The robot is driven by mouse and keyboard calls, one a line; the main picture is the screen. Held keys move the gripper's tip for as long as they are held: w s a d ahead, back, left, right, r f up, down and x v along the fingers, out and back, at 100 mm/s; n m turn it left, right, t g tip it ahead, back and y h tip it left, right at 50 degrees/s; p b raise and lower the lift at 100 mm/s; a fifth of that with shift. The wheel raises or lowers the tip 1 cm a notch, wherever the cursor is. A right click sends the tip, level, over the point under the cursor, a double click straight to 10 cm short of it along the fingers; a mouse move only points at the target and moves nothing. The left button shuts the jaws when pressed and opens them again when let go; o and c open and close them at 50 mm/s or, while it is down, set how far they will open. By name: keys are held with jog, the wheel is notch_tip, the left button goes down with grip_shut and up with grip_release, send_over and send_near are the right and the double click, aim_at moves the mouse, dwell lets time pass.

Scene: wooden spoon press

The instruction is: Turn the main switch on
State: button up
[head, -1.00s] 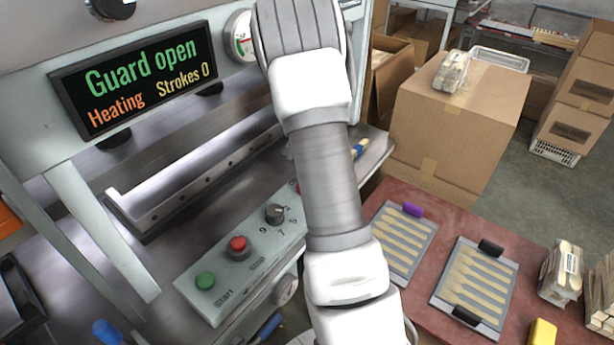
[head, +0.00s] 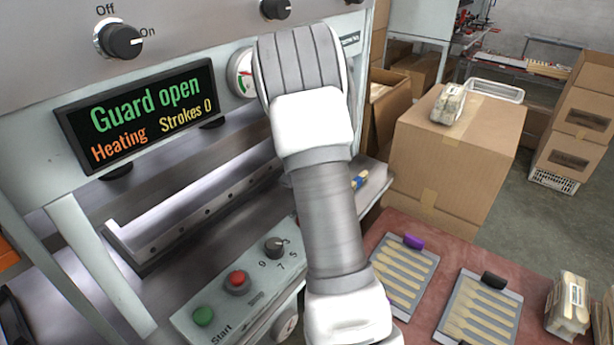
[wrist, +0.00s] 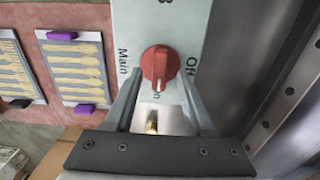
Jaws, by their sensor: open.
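The red main switch (wrist: 158,66) sits on a pale panel (wrist: 185,18) in the wrist view, beside the labels "Main" and "Off". Its ridge is upright in the picture, and its white mark points down at a partly hidden label ending in "n". My gripper (wrist: 160,76) is open, with one fingertip on each side of the red knob. I cannot tell whether the fingertips touch it. In the head view my arm hides the switch and the gripper. The press display (head: 140,115) is lit and reads "Guard open", "Heating", "Strokes 0".
The control box has a green start button (head: 203,316), a red button (head: 237,281) and a black dial (head: 274,246). An Off/On knob (head: 119,40) is above the display. Trays of wooden spoons (head: 405,270) lie on the red table right of my arm.

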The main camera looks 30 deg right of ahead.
notch_tip(320, 180, up, 16)
jog(key=shift+p, duration=0.35)
jog(key=shift+f, duration=0.1)
jog(key=s+a+r+n+t, duration=0.2)
jog(key=s+a+r+n, duration=0.25)
jog(key=a, duration=0.25)
jog(key=s+a+r+n+t, duration=0.1)
jog(key=s+a+r+n, duration=0.25)
jog(key=s+a, duration=0.35)
jog(key=s+a+n+t, duration=0.2)
jog(key=s+a+n, duration=0.4)
jog(key=s, duration=0.5)
jog(key=a, duration=0.2)
jog(key=shift+a+f+t, duration=0.3)
jog(key=shift+f, duration=0.05)
